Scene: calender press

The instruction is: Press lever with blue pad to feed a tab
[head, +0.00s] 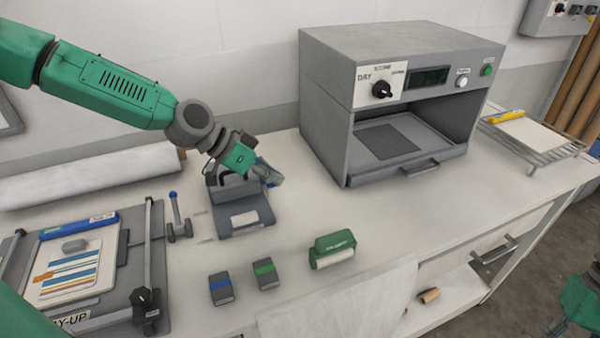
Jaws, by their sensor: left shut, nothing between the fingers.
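A small upright lever with a blue top (173,196) stands on a dark base on the bench, left of a grey desktop device (246,221) with a pale label on its sloped front. My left gripper (272,180) is shut and empty. In the picture it lies over the upper right part of the grey device and hides some of it. I cannot tell whether it touches the device. A bluish patch shows beside the fingers; I cannot tell whether it belongs to the gripper or a pad. Part of my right gripper (557,325) shows at the lower right edge, its fingers unclear.
The grey press (322,108) stands open-fronted behind right. A lay-up board (118,290) is at left. Blue-banded (221,289) and green-banded (265,274) blocks and a green roller (333,249) lie in front. A wire rack (555,152) is at right.

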